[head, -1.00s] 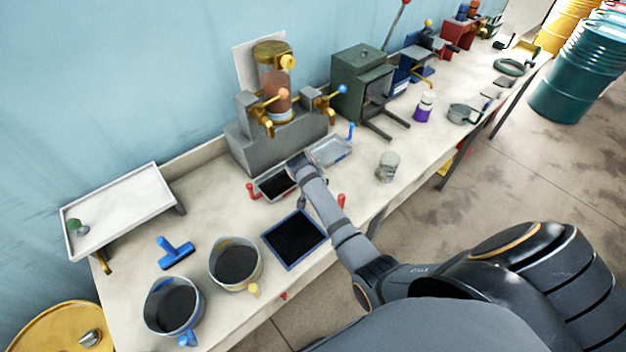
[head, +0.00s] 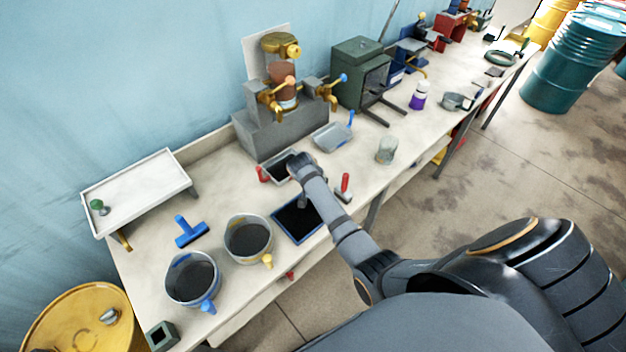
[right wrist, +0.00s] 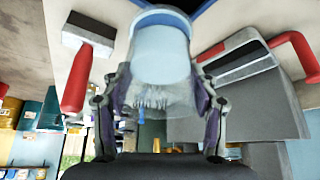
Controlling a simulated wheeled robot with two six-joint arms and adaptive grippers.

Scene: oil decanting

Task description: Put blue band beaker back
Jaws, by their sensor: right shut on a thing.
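My right gripper (right wrist: 160,98) is shut on a clear beaker (right wrist: 162,58) with a broad pale-blue part, which fills the upper middle of the right wrist view. In the head view my right wrist hides most of the gripper and the beaker, above the far right edge of a dark mat with a blue frame (head: 284,228). A corner of this blue frame also shows at the top of the right wrist view. I cannot tell whether the beaker touches anything below. My left gripper is not in view.
A red-handled scraper (head: 344,187) and a red-handled tray (head: 281,167) lie close to my right wrist. A yellow-handled jug (head: 248,240) and a blue-handled jug (head: 192,280) stand to the left. A cloudy cup (head: 386,150) stands to the right.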

